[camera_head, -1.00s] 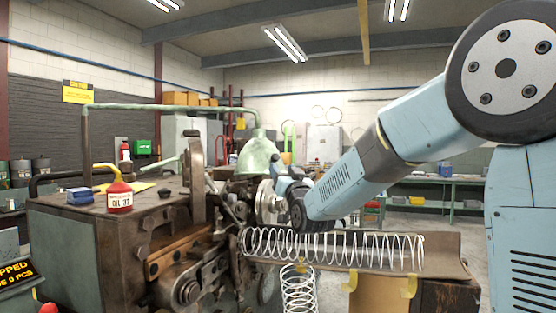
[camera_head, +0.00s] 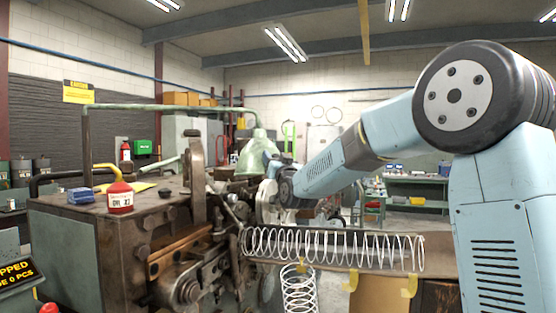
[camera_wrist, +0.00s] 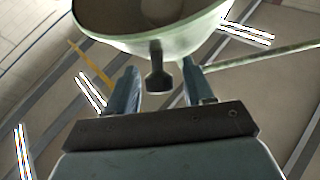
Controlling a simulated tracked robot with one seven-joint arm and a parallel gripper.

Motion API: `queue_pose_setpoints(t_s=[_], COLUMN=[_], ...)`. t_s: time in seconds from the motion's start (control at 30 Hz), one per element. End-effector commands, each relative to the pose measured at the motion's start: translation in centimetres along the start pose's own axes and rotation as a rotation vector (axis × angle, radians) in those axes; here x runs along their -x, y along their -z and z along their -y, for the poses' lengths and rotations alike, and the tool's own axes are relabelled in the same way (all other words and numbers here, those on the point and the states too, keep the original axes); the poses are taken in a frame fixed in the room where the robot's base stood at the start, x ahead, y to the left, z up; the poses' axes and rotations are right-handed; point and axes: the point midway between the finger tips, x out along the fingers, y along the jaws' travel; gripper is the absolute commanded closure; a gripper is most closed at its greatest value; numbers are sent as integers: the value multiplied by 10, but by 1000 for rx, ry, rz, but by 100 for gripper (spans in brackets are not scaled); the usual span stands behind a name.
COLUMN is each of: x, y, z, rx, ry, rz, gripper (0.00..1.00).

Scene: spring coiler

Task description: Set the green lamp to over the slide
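The green lamp has a pale green bell shade (camera_head: 254,154), which hangs from a green pipe arm (camera_head: 170,107) above the machine's coiling end. In the wrist view the shade (camera_wrist: 150,28) fills the top, with a dark handle tab (camera_wrist: 158,75) hanging from its rim. My gripper (camera_wrist: 160,80) is open, with one finger on each side of the tab and visible gaps to both. In the head view my gripper (camera_head: 272,166) is at the shade's lower right, partly hidden by my wrist. I cannot tell which machine part is the slide.
A long spring (camera_head: 335,250) lies along a brown trough (camera_head: 440,246) in front of my arm. Another spring (camera_head: 299,288) hangs below. A red oil can (camera_head: 120,196) and a blue box (camera_head: 80,196) stand on the machine top at left. Space right of the lamp is open.

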Motion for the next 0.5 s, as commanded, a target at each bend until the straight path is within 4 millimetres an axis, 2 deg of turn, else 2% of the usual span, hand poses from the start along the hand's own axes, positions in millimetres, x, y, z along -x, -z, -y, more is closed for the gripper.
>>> queue_pose_setpoints(t_s=[0.07,0.5], x=[0,0], y=[0,0], z=[0,0], rx=[0,0], ry=[0,0], rz=[0,0], gripper=[56,98])
